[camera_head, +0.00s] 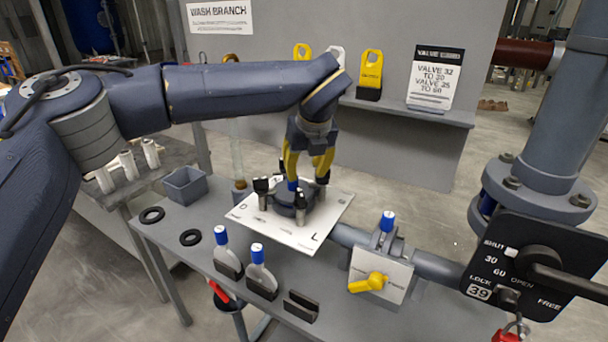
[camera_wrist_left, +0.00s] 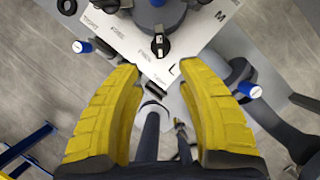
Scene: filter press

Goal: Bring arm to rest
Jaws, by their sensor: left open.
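My left arm comes in from the left and reaches across the bench. Its yellow-fingered left gripper (camera_head: 307,178) points down over the white lettered plate (camera_head: 328,222), close to a dark round hub (camera_head: 290,207) with black knobs around it. In the left wrist view the two fingers of the gripper (camera_wrist_left: 160,75) are spread apart with nothing between them. The white plate (camera_wrist_left: 133,38) and the dark hub (camera_wrist_left: 160,14) lie beyond the fingertips there. Whether a finger touches the hub or a knob cannot be told. My right gripper is not in view.
Blue-capped pieces (camera_head: 262,270) stand in holders at the bench's front. Black rings (camera_head: 190,237) and a grey bin (camera_head: 185,186) lie left. A yellow-handled valve (camera_head: 368,283) and a black dial plate (camera_head: 525,270) stand right. A shelf (camera_head: 400,107) with yellow tags is behind.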

